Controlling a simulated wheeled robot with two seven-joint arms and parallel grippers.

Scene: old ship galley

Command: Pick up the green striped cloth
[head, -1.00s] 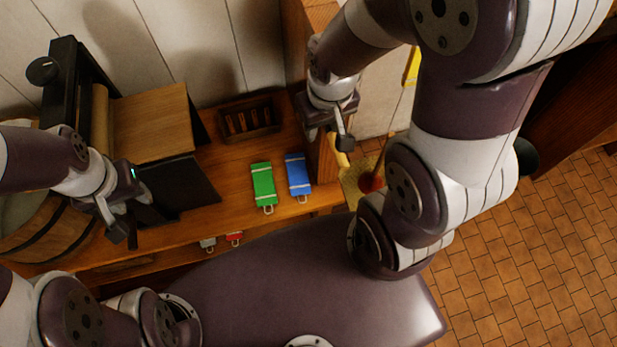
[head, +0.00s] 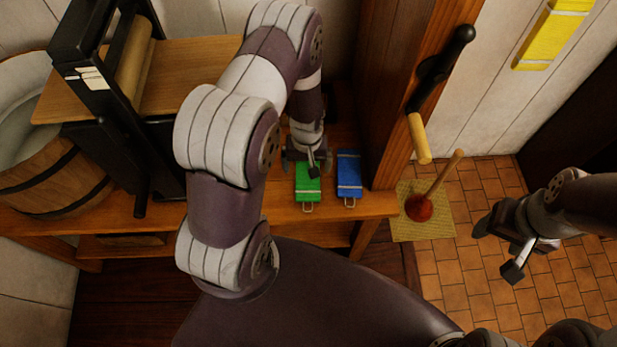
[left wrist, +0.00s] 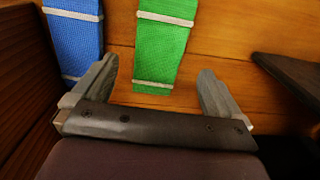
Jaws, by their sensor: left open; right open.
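The green striped cloth (head: 308,192), green with pale bands and a small hanging loop, lies flat on the wooden counter. My left gripper (head: 306,165) is over its far end in the head view and hides that part. In the left wrist view, the green cloth (left wrist: 163,42) lies beyond and between the two spread fingers of my left gripper (left wrist: 158,70), which holds nothing. Whether the fingers touch the cloth cannot be told. My right gripper (head: 503,245) is open and empty, far right above the tiled floor.
A blue striped cloth (head: 349,175) lies close to the right of the green one. A wooden post (head: 395,90) rises to the right of the counter. A black-framed roller machine (head: 105,90) and a wooden tub (head: 50,165) stand left. A yellow cloth (head: 546,38) hangs on the wall.

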